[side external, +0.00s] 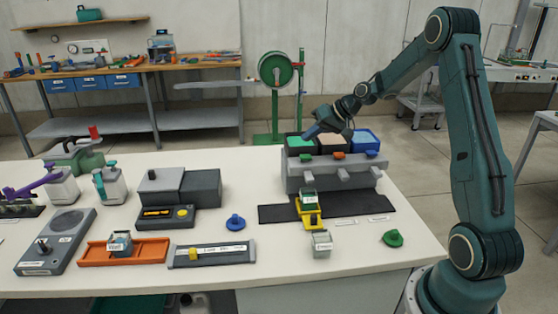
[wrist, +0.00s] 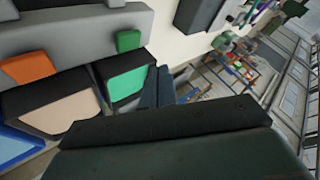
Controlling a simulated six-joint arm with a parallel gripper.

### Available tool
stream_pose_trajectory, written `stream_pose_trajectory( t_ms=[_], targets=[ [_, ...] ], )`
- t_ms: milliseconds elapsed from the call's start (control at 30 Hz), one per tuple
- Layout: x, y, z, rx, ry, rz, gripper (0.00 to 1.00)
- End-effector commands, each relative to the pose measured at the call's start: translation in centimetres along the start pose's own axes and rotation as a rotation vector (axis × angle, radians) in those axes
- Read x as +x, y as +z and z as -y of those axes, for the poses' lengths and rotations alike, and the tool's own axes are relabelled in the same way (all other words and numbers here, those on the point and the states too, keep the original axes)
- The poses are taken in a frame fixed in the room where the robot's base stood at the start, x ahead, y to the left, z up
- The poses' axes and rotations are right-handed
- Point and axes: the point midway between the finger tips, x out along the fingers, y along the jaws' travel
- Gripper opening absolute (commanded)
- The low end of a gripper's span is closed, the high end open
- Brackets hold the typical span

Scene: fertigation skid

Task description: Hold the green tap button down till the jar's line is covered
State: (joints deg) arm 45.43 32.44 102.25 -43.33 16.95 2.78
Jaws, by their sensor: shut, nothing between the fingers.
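The green tap button (side external: 306,158) sits at the left end of the grey tap block (side external: 335,177). The green button also shows in the wrist view (wrist: 128,40), beside the tank of green liquid (wrist: 125,84). My gripper (side external: 310,133) is shut and empty, above the back of the green tank and behind the button. Its fingertips (wrist: 158,72) are apart from the button in the wrist view. A small jar (side external: 308,201) with green in it stands under the left spout, by a yellow holder (side external: 312,219). Its line is too small to make out.
An orange button (side external: 339,155) and a blue button (side external: 371,153) share the block, with beige (wrist: 62,108) and blue (wrist: 14,143) tanks behind. A grey-white container (side external: 322,243), blue knob (side external: 235,222) and green knob (side external: 393,238) lie in front.

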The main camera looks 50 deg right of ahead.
Motion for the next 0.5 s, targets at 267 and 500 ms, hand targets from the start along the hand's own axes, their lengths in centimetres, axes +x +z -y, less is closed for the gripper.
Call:
stream_pose_trajectory(
  t_ms=[267,500],
  targets=[
    [-1.05,-0.77,0.72,0.000,0.001,-0.001,0.00],
    [-1.09,-0.78,0.76,0.000,0.001,-0.001,0.00]
  ],
)
